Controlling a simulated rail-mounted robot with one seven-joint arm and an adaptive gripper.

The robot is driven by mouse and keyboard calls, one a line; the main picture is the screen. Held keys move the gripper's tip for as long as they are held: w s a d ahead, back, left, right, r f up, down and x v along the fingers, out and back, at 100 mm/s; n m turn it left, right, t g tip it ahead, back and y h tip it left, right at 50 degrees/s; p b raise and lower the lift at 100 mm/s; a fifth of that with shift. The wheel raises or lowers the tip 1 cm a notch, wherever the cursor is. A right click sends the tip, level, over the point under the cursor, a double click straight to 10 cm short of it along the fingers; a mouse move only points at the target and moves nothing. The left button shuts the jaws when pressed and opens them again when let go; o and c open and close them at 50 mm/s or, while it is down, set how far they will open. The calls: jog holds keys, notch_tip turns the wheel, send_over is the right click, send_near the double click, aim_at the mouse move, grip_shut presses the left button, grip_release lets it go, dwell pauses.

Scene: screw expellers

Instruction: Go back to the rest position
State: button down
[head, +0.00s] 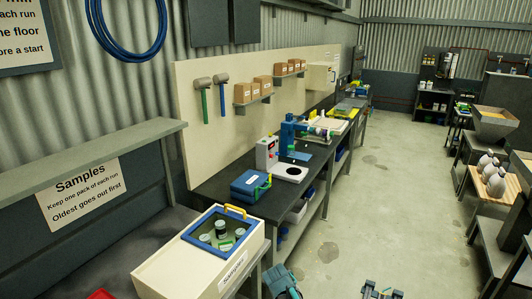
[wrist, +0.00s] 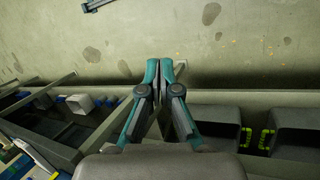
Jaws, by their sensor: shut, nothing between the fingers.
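My gripper (wrist: 166,66) shows in the wrist view with its two teal and dark fingers together at the tips. Nothing is between them. Bare concrete floor lies beyond the tips. Teal and grey parts of my own arm show at the bottom edge of the head view, where I cannot make out the fingertips.
The samples box (head: 184,262) with a blue-rimmed opening stands at the front left. The dark workbench (head: 222,189) behind it carries a blue case (head: 249,185) and a press (head: 290,135).

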jog(key=s+d+f+m+g+y, duration=0.1)
jog(key=s+d+f+m+y, duration=0.15)
jog(key=s+m, duration=0.25)
jog(key=s+d+f+m+g+y, duration=0.1)
jog(key=s+d+m, duration=0.3)
jog(key=s, duration=0.2)
jog(key=s+f+g+b, duration=0.6)
jog(key=s+f+b, duration=0.4)
jog(key=s+f, duration=1.9)
jog(key=shift+s+a+m+g, duration=0.2)
jog(key=shift+s+m+g, duration=0.1)
jog(key=shift+g, duration=0.1)
